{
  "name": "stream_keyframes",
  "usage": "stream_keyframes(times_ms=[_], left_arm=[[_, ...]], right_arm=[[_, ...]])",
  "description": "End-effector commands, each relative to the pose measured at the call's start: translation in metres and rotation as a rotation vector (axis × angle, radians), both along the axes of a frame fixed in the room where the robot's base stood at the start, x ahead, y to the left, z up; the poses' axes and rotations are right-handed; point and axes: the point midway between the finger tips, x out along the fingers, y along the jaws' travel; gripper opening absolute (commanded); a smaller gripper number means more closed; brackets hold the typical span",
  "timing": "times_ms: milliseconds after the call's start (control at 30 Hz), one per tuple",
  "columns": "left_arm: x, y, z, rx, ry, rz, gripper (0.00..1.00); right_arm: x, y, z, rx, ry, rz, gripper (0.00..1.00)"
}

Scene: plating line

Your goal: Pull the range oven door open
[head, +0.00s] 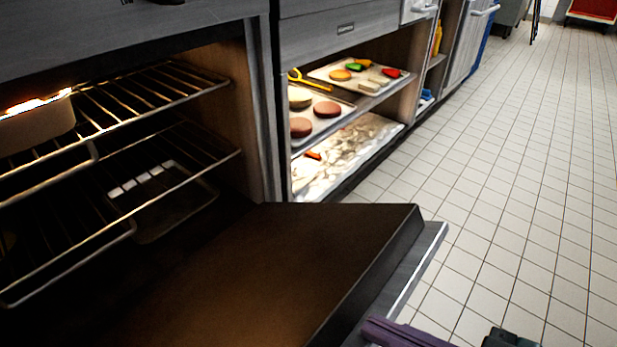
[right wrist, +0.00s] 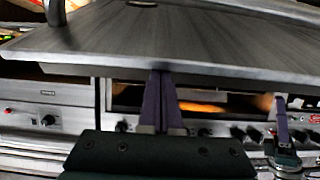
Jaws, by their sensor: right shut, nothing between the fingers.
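The range oven door (head: 290,255) is folded down, its brown inner face turned up and close to level in the head view. The oven cavity behind it is open, with wire racks (head: 150,85) inside. My right gripper (head: 400,333) shows only in part at the bottom edge, beside the door's outer edge. In the right wrist view its purple fingers (right wrist: 162,100) are shut with nothing between them. Their tips are at the edge of a grey metal panel (right wrist: 190,35); contact cannot be told.
A pale dish (head: 38,125) sits on the upper rack at the left. Right of the oven, open shelves hold trays (head: 345,110) with patties and vegetables. The tiled floor (head: 510,160) is clear to the right.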

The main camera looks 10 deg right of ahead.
Motion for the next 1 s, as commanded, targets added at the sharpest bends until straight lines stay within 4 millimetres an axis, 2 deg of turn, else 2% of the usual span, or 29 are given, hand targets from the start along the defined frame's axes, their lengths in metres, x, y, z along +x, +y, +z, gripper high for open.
stream_keyframes(times_ms=[33, 200, 400, 500, 700, 1000], left_arm=[[0.0, 0.001, -0.031, 0.003, 0.001, -0.001, 0.5], [0.0, 0.002, -0.077, 0.009, 0.001, -0.004, 0.5], [0.0, 0.003, -0.122, 0.011, 0.0, -0.004, 0.5], [0.0, 0.003, -0.14, 0.01, 0.0, -0.004, 0.5], [0.0, 0.003, -0.162, 0.01, 0.001, -0.003, 0.5], [0.0, 0.0, -0.17, 0.001, 0.0, 0.003, 0.5]], right_arm=[[-0.012, -0.009, -0.039, -0.01, 0.013, 0.001, 0.0], [-0.036, -0.026, -0.097, -0.008, 0.012, 0.002, 0.0], [-0.052, -0.037, -0.153, -0.006, 0.009, 0.001, 0.0], [-0.056, -0.04, -0.174, -0.005, 0.008, 0.0, 0.0], [-0.059, -0.043, -0.201, -0.001, 0.005, -0.001, 0.0], [-0.06, -0.044, -0.212, -0.002, 0.002, 0.0, 0.0]])
